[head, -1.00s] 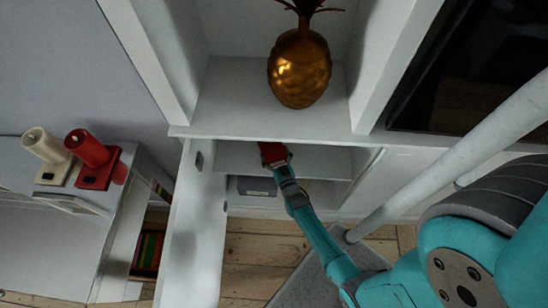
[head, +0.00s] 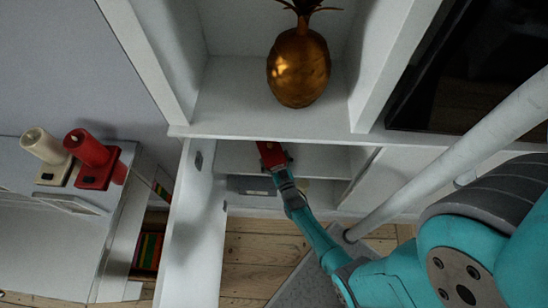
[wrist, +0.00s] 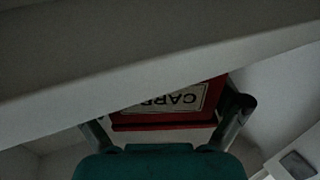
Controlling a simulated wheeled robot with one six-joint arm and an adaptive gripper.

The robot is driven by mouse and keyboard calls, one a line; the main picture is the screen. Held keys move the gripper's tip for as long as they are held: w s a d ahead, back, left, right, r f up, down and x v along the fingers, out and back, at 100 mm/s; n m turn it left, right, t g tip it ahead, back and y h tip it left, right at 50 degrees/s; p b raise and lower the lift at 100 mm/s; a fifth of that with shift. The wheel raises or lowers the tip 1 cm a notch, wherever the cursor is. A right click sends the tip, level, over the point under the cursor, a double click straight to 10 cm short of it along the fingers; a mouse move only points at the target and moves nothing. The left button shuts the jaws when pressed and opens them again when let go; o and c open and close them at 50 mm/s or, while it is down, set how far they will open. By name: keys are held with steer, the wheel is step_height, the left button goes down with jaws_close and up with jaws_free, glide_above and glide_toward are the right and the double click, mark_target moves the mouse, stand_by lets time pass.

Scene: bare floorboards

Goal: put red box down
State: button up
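The red box (head: 270,154) is at the mouth of a white cabinet compartment, under the shelf with the golden pineapple. In the wrist view the red box (wrist: 165,104) shows a pale label with dark letters, upside down. My gripper (head: 276,164) reaches into the compartment. Its two fingers (wrist: 170,112) stand at the left and right sides of the box and appear shut on it. The shelf edge hides the box's far part, and whether its underside touches a surface cannot be told.
An open white cabinet door (head: 192,230) stands left of my arm. A grey box (head: 250,186) lies lower in the cabinet. The golden pineapple (head: 299,68) stands on the shelf above. A pale shelf board (wrist: 120,75) crosses close above the box in the wrist view.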

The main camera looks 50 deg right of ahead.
steer(key=shift+r, duration=0.1)
steer(key=s+a+r+n+y, duration=0.1)
steer(key=s+a+r, duration=0.2)
steer(key=s+a, duration=0.5)
steer(key=s+a+r+n+y, duration=0.1)
steer(key=s+a+r+y, duration=0.3)
steer(key=s, duration=0.6)
steer(key=s+a+r+n+y, duration=0.1)
steer(key=s+a+r, duration=0.2)
steer(key=r, duration=0.6)
steer(key=s+a+r+n+y, duration=0.1)
steer(key=s+a+r, duration=0.2)
steer(key=s+r, duration=0.3)
steer(key=s+a+r+n+g+y, duration=0.1)
steer(key=s+a+r, duration=0.3)
steer(key=r, duration=0.8)
steer(key=shift+s+n, duration=0.3)
steer(key=shift+s, duration=0.05)
steer(key=shift+r, duration=0.1)
